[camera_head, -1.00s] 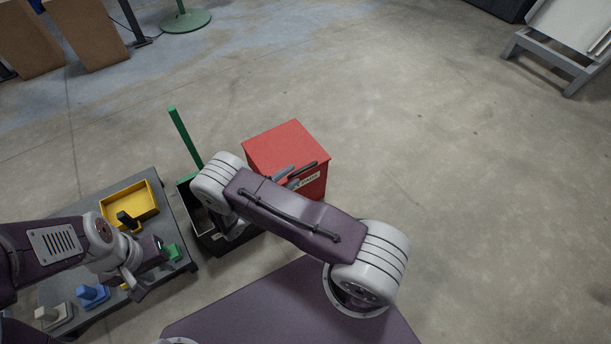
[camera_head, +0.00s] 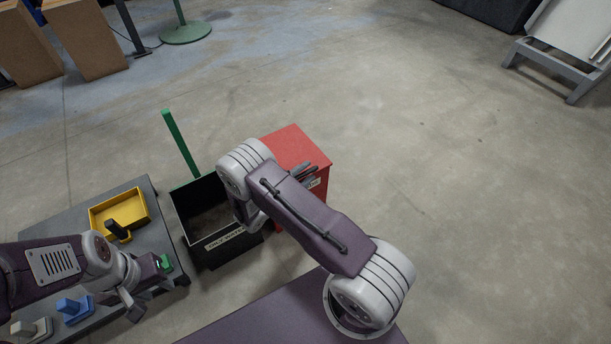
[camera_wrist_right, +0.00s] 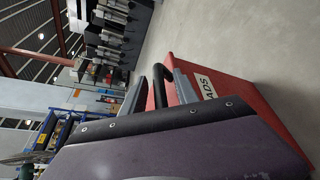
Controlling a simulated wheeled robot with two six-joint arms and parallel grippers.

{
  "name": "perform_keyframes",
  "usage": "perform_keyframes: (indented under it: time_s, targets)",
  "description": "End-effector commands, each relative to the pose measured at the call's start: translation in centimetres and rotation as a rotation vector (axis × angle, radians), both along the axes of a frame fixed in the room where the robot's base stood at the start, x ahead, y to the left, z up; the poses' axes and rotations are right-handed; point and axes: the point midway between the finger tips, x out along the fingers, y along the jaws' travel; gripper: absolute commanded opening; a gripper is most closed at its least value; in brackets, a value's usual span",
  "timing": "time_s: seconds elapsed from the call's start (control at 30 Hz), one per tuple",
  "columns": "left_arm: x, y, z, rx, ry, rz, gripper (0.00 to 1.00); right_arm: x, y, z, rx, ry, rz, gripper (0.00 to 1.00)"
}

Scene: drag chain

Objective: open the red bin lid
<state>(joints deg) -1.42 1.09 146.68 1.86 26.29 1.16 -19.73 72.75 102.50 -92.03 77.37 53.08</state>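The red bin (camera_head: 300,146) stands right of the black bin in the head view, its lid down. Its red side and a white label ending in "ADS" (camera_wrist_right: 206,87) show in the right wrist view. My right gripper (camera_head: 305,172) is at the bin's front near the label, partly hidden by my arm. In the right wrist view its two grey fingers stand apart, with a black bent handle (camera_wrist_right: 161,84) between them; firm contact is not visible. My left gripper (camera_head: 150,284) is over the grey table, beside a small green block (camera_head: 166,262); its fingertips are unclear.
A grey table (camera_head: 160,235) at the left bears a yellow tray (camera_head: 134,207) and a blue block (camera_head: 70,307). The floor right of the red bin is clear.

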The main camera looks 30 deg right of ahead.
Motion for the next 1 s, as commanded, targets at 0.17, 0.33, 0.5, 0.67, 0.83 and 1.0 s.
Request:
perform_keyframes:
  time_s: [0.17, 0.33, 0.5, 0.67, 0.83, 1.0]
  targets:
    - [0.00, 0.00, 0.07, 0.000, 0.000, 0.000, 0.36, -0.01, 0.04, 0.05, 0.000, 0.000, 0.000, 0.22]
    - [0.00, 0.00, 0.06, 0.000, 0.000, 0.000, 0.36, -0.02, 0.05, 0.05, 0.000, 0.000, 0.000, 0.00]
    - [0.00, 0.00, 0.06, 0.000, 0.000, 0.000, 0.36, -0.03, 0.06, 0.04, 0.000, 0.000, 0.000, 0.00]
    - [0.00, 0.00, 0.06, 0.000, 0.000, 0.000, 0.36, -0.04, 0.05, 0.03, 0.000, 0.000, 0.000, 0.00]
    - [0.00, 0.00, 0.06, 0.000, 0.000, 0.000, 0.36, -0.05, 0.06, 0.03, 0.000, 0.000, 0.000, 0.00]
    - [0.00, 0.00, 0.06, 0.000, 0.000, 0.000, 0.36, -0.05, 0.06, 0.03, 0.000, 0.000, 0.000, 0.00]
